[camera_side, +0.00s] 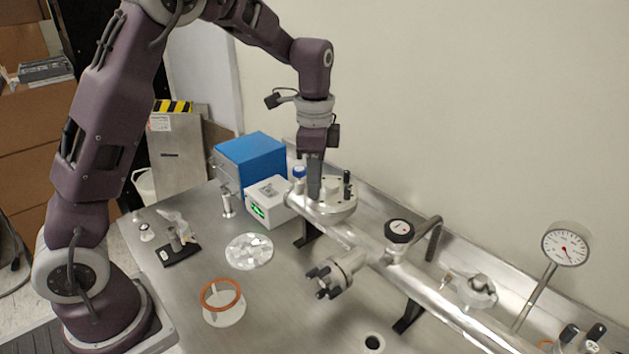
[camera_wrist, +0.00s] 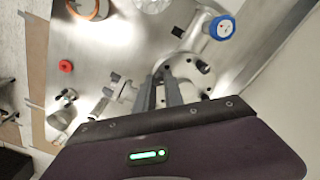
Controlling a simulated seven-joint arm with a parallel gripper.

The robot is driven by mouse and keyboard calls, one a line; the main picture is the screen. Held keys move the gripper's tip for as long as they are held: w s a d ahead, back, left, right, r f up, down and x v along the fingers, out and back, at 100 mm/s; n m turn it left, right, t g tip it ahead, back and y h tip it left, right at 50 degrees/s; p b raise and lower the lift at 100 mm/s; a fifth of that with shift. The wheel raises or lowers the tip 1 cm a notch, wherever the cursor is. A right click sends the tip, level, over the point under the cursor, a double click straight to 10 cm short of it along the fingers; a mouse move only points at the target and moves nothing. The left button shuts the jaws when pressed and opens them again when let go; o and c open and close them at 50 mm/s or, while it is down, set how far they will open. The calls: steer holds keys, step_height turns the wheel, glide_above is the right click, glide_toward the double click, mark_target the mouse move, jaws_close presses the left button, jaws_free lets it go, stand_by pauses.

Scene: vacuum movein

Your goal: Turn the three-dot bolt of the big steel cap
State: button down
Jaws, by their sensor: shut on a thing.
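The big steel cap (camera_side: 337,207) sits on the left end of the long steel pipe, and it also shows in the wrist view (camera_wrist: 199,76). Dark bolts (camera_side: 347,180) stand up from its right side. My gripper (camera_side: 314,195) points straight down at the left part of the cap. In the wrist view my gripper's two fingers (camera_wrist: 166,80) are close together at the cap's edge, shut on a bolt. The fingers hide that bolt, and I cannot make out dots on it.
A blue knob (camera_side: 298,172) is close left of my gripper. A white box (camera_side: 268,200) and blue box (camera_side: 250,160) stand further left. A black knob (camera_side: 399,231) and a gauge (camera_side: 566,244) are to the right. An orange ring (camera_side: 221,294) lies in front.

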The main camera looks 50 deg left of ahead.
steer(key=n, duration=1.1)
steer(key=shift+r, duration=0.1)
steer(key=n, duration=0.3)
steer(key=shift+n, duration=0.3)
steer(key=n, duration=0.3)
steer(key=shift+n, duration=0.3)
steer(key=n, duration=0.3)
steer(key=shift+n, duration=0.4)
steer(key=n, duration=0.3)
steer(key=shift+n, duration=2.1)
